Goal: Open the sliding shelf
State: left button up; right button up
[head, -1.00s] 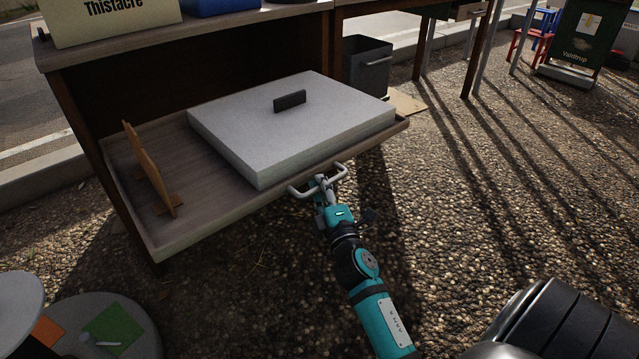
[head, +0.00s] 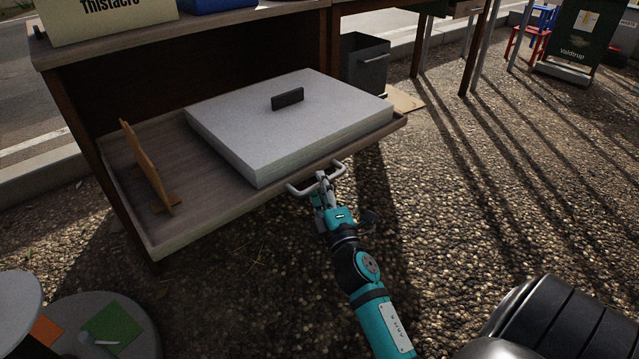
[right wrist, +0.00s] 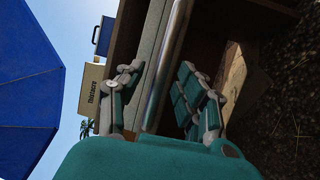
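The sliding shelf (head: 215,222) is a wooden tray that stands out from the front of a brown cabinet. A grey-white slab with a dark handle (head: 288,98) and an upright wooden piece (head: 150,168) are on it. A pale metal bar handle (head: 301,191) is on its front edge. My right gripper (head: 323,184) is at this handle. In the right wrist view, the handle bar (right wrist: 168,70) runs between the two fingers of my right gripper (right wrist: 160,88), with visible gaps beside it, so the fingers look open around it. My left gripper is not in view.
A dark bin (head: 366,68) stands right of the cabinet. Gravel ground (head: 480,190) is open to the right. At bottom left are round surfaces, one with a green sheet (head: 112,328). A sign (head: 105,18) stands on the cabinet top.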

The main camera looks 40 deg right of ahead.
jog(key=v, duration=0.6)
jog(key=shift+s+a, duration=0.1)
dwell(0.3)
